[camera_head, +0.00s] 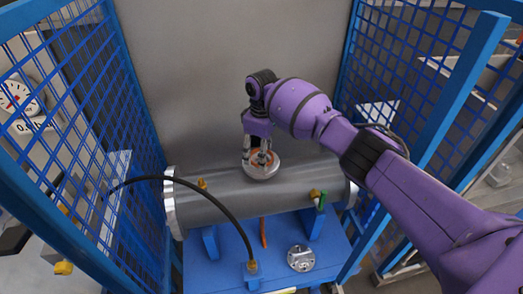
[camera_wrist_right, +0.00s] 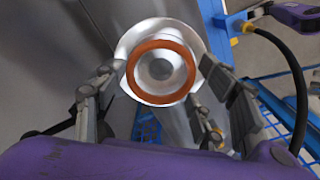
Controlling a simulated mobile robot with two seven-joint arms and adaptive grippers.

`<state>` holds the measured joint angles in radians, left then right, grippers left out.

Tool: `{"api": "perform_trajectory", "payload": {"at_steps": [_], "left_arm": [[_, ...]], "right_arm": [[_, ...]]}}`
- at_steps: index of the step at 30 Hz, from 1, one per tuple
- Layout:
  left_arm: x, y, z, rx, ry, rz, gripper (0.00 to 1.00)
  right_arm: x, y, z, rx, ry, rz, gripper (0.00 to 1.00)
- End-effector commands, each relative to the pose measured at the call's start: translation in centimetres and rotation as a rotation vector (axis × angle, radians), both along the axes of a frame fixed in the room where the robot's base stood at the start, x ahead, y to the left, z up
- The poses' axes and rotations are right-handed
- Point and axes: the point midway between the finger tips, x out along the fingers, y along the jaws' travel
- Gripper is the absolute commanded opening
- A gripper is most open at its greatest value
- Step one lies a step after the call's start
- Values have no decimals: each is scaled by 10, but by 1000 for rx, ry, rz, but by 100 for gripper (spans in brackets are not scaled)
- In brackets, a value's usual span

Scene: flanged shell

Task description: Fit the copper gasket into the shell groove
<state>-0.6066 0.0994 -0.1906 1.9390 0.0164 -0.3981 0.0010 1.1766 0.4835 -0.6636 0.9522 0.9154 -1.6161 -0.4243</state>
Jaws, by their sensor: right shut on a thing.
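The orange copper gasket (camera_wrist_right: 160,99) is a ring lying against the round pale flange (camera_wrist_right: 150,28) of the shell, roughly centred on it in the right wrist view. In the head view the gasket (camera_head: 253,157) shows partly behind my fingers at the flange (camera_head: 262,175) on top of the grey cylindrical shell (camera_head: 230,200). My right gripper (camera_head: 258,157) points down at the flange, with its fingertips on opposite sides of the ring, shut on it. Whether the gasket sits fully in the groove, I cannot tell. My left gripper is not in the head view.
The shell rests on a blue stand (camera_head: 275,238). A black hose (camera_head: 222,205) arches over its left part. A round metal disc with holes (camera_head: 301,258) and an orange-handled tool (camera_head: 263,232) lie in front. Blue mesh fences (camera_head: 90,120) stand on both sides.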

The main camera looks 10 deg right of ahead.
Motion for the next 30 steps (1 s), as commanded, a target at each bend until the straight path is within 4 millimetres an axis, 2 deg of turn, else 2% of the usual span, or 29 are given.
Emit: {"api": "perform_trajectory", "payload": {"at_steps": [17,18,21,23,30], "left_arm": [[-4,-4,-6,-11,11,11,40],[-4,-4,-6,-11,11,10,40],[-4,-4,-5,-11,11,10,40],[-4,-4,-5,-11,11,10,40],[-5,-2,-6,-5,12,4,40]], "right_arm": [[0,0,-14,1,-1,0,29],[0,0,-14,1,-1,0,67],[0,0,-14,2,-1,0,80],[0,0,-14,2,-1,0,86],[0,0,-14,1,-1,0,86]]}}
